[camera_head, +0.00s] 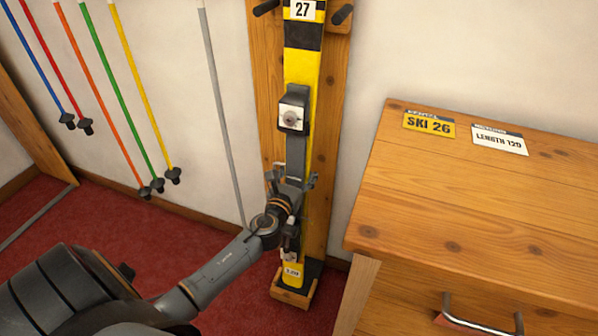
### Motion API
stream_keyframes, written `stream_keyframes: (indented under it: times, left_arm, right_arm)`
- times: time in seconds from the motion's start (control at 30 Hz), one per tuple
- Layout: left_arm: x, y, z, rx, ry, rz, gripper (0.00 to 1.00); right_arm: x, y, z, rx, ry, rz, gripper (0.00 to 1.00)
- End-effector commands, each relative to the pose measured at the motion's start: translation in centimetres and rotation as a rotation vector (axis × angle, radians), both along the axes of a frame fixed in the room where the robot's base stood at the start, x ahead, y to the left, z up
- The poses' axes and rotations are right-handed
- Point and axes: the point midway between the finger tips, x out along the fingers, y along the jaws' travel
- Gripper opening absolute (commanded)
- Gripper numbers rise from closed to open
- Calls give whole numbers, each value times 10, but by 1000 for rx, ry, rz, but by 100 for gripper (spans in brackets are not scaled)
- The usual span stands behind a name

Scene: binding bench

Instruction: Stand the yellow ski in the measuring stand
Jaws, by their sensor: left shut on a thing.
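The yellow ski (303,66) with black bands and a "27" label stands upright against the wooden board of the measuring stand (335,100). Its upper part lies between two dark pegs. Its lower end is down at the stand's small wooden foot box (293,297); whether it bears on the floor of the box I cannot tell. A binding with a pale square plate sits midway up the ski. My left gripper (291,180) is shut on the ski just below this binding, its fingers at either side. The wrist hides part of the lower ski. My right gripper is not in view.
A wooden bench (470,200) stands at the right, with a yellow "SKI 26" card (429,124) and a white length card (499,139) on top. Several coloured poles and a grey pole (222,110) lean along the wall at the left. The red carpet (120,225) has free room.

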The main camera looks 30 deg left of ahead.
Motion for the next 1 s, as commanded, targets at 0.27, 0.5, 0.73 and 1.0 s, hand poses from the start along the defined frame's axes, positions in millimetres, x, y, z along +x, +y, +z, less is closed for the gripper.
stream_keyframes:
  times: [0.27, 0.5, 0.73, 1.0]
  left_arm:
    - [3, 1, -2, 0, -6, 0, 0]
    - [5, 1, -7, 0, -4, 0, 0]
    - [7, 2, -19, -1, 0, 0, 0]
    - [12, 3, -34, -2, 6, -1, 0]
  right_arm:
    - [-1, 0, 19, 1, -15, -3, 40]
    - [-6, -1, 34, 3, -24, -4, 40]
    - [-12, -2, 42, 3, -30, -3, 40]
    - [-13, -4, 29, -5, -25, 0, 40]
